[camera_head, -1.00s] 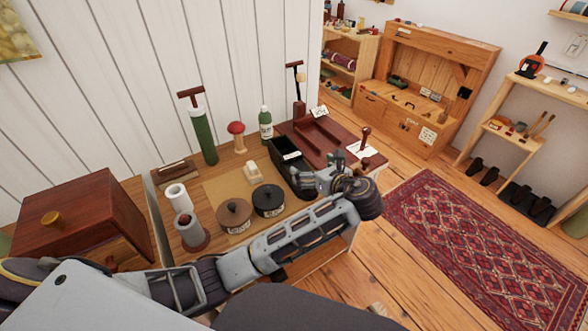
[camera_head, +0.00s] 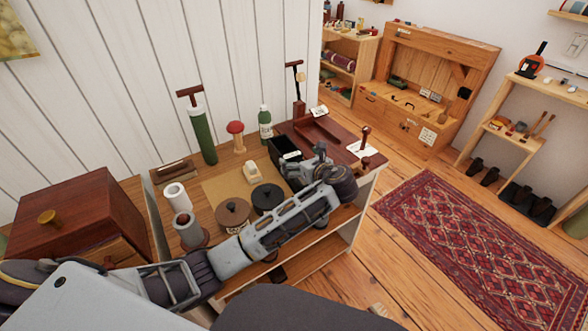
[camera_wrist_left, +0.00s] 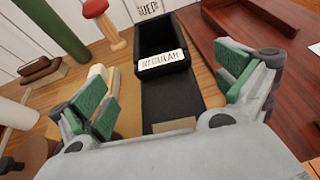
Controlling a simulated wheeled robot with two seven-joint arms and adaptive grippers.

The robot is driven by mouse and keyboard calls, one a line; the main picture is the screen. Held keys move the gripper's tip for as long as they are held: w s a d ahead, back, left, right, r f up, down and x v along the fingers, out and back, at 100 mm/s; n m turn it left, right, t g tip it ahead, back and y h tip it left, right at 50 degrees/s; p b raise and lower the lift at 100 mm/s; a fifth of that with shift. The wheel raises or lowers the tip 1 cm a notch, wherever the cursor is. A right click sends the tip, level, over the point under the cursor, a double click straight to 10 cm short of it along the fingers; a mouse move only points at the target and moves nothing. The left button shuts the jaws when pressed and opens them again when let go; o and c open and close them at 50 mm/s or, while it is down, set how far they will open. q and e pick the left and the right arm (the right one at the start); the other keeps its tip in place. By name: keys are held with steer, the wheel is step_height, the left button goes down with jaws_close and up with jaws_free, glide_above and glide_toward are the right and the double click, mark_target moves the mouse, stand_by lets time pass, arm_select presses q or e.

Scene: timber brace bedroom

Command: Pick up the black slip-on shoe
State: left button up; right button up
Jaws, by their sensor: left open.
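Dark shoes stand on the floor at the right of the head view: a pair on the bare boards (camera_head: 482,172) and another on a black mat. I cannot tell which is the black slip-on shoe. My left gripper (camera_head: 308,166) is far from them, over the wooden bench at the black open-topped box (camera_head: 284,149). In the left wrist view the left gripper (camera_wrist_left: 168,80) is open, its green-padded fingers apart on either side of the box, labelled "REGULAR" (camera_wrist_left: 162,50). Nothing is held. My forearm hides part of the bench.
The bench holds a green pump (camera_head: 203,135), a red mushroom-shaped item (camera_head: 236,132), a green bottle (camera_head: 265,122) and dark round tins (camera_head: 267,197). A wooden chest (camera_head: 85,210) stands left. A red patterned rug (camera_head: 480,245) covers clear floor at right.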

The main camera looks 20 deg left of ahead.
mark_target(294, 157)
steer(key=shift+s, duration=0.15)
arm_select(q)
steer(key=shift+w+a+f, duration=0.25)
steer(key=shift+w+a, duration=0.05)
steer(key=x, duration=0.2)
steer(key=shift+w+a+f+b, duration=0.2)
steer(key=shift+a+f+b, duration=0.05)
steer(key=shift+b, duration=0.05)
steer(key=shift+w+a+f, duration=0.25)
steer(key=shift+w+a, duration=0.2)
steer(key=shift+a, duration=0.05)
arm_select(e)
steer(key=shift+w+a, duration=0.25)
steer(key=shift+w, duration=0.5)
steer(key=shift+s+f, duration=0.1)
steer(key=shift+s, duration=0.2)
